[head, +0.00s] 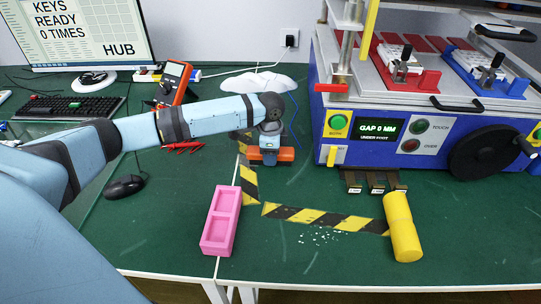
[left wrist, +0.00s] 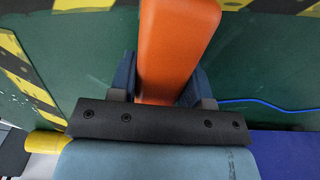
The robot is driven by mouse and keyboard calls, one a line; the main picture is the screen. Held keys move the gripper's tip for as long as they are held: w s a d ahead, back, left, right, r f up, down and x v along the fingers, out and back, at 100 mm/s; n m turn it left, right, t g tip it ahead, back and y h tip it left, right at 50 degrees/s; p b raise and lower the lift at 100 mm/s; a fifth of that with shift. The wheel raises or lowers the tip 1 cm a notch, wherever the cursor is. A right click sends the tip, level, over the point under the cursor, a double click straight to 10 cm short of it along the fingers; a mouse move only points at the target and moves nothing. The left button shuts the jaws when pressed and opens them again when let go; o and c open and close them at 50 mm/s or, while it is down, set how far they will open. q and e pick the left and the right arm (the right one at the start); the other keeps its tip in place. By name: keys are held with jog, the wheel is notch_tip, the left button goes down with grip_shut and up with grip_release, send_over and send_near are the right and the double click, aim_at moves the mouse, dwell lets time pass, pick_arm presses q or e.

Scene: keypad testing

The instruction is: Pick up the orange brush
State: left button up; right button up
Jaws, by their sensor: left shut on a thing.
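The orange brush (head: 284,155) is at my left gripper (head: 268,156) in the head view, beyond the yellow and black tape. In the left wrist view the brush's orange body (left wrist: 172,50) fills the space between the two dark blue fingers of my left gripper (left wrist: 160,85), which is shut on it. Its bristles are hidden. Whether it touches the table or hangs just above it I cannot tell. My right gripper is not in view.
A pink block (head: 221,222) and a yellow cylinder (head: 402,228) lie on the green table. The blue test machine (head: 455,110) stands at the right. A keyboard (head: 68,108), mouse (head: 124,187) and orange meter (head: 176,80) are at the left. White crumbs (head: 320,237) lie at the front.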

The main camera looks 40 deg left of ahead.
pick_arm(q)
notch_tip(320, 180, up, 20)
jog(key=p, duration=0.4)
